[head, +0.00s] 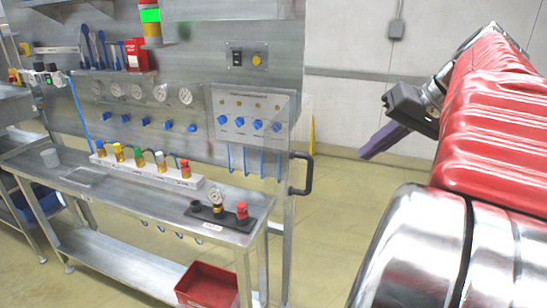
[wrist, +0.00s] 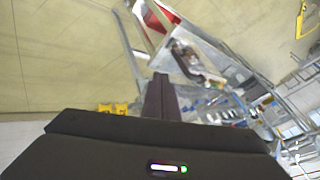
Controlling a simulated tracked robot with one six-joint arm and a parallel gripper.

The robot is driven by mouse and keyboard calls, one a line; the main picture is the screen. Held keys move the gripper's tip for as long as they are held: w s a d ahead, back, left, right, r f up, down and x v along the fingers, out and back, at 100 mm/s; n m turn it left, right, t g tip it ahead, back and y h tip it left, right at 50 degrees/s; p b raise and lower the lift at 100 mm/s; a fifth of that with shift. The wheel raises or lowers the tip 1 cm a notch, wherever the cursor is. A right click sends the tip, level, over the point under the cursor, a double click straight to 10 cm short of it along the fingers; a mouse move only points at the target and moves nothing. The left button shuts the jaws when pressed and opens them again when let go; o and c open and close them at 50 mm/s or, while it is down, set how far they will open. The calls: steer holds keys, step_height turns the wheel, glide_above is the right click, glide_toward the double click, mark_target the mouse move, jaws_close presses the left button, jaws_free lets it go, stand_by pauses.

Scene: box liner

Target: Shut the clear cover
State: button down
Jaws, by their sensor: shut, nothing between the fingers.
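The clear cover (head: 283,185) is a see-through panel standing upright in front of the gauges and blue valve knobs at the bench. A black D-shaped handle (head: 309,175) sticks out at its right edge. I cannot tell exactly how far it stands open. My gripper (head: 372,150) has dark purple fingers and hangs in free air to the right of the handle, clearly apart from it. The fingers are together and empty. They also show in the wrist view (wrist: 160,85), pointing toward the bench, which is small and tilted there. I cannot make out the cover clearly in the wrist view.
A metal bench (head: 130,195) holds a white strip of colored valves (head: 150,170) and a black plate with a gauge (head: 217,212). A red bin (head: 207,287) sits low in front. The floor right of the bench is clear. A grey wall (head: 350,105) stands behind.

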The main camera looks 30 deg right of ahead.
steer(key=w+a+f, duration=0.4)
steer(key=w+f, duration=0.4)
steer(key=shift+a, duration=0.35)
steer(key=shift+w+a, duration=0.1)
steer(key=shift+w, duration=0.05)
stand_by(0.4)
